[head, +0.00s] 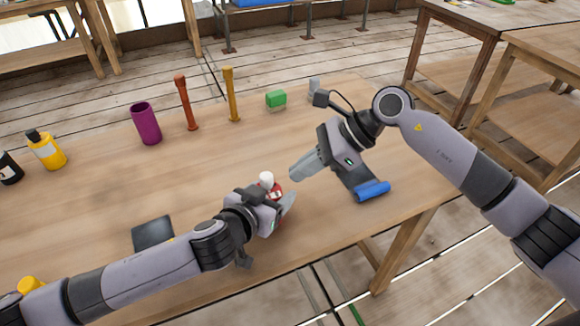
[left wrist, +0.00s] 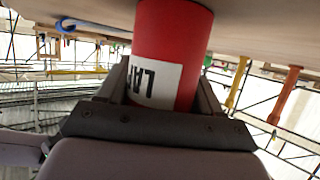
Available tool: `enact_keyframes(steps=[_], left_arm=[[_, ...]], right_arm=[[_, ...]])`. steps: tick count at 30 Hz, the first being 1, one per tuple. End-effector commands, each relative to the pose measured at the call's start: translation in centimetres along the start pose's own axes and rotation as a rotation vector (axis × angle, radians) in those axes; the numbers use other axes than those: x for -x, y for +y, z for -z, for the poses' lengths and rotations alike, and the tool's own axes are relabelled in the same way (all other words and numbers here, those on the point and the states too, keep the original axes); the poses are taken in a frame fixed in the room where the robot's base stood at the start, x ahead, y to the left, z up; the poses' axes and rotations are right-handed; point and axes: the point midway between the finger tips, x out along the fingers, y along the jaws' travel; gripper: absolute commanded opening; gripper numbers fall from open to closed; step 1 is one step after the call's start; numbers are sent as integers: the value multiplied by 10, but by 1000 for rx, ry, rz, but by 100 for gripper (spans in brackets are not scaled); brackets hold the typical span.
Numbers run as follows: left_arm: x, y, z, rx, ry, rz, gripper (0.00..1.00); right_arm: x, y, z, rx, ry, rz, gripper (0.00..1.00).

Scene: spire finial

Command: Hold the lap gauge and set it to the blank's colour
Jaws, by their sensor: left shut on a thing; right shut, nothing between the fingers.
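The lap gauge, a red cylinder with a white label (left wrist: 168,70) whose lettering starts "LA", is between the fingers of my left gripper (left wrist: 165,95). In the head view the gauge (head: 267,182) shows a white top and some red beside my left gripper (head: 284,208), which is shut on it over the table; the gripper hides much of it. I cannot tell how the gauge is set. My right gripper (head: 300,167) is shut and empty, to the right of and a little beyond the gauge. No piece is clearly marked as the blank.
On the table (head: 100,210) stand a purple cup (head: 146,124), a red-brown post (head: 186,105), an ochre post (head: 231,95) and a green block (head: 276,99). A blue-ended dark tool (head: 372,191) lies near the right edge; a dark slab (head: 152,233) lies left. Bottles (head: 46,150) stand far left.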

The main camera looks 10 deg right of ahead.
Motion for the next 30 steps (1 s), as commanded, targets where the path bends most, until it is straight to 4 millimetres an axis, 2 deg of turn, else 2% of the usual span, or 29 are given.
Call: enact_keyframes(steps=[1, 2, 9, 16, 21, 26, 30], left_arm=[[0, 0, 0, 0, 0, 0, 30], [0, 0, 0, 0, 0, 0, 30], [0, 0, 0, 0, 0, 0, 30], [0, 0, 0, 0, 0, 0, 30], [0, 0, 0, 0, 0, 0, 30], [0, 0, 0, 0, 0, 0, 30], [0, 0, 0, 0, 0, 0, 30]], right_arm=[[9, 0, 9, -5, 3, 3, 0], [16, -1, 11, -2, 3, 5, 0], [72, -1, 8, 0, 2, 4, 0], [103, -1, 8, 0, 0, 2, 0], [104, -1, 2, 42, 11, -14, 53], [83, -3, -20, 243, 69, -77, 53], [57, -3, -48, 531, 168, -174, 53]])
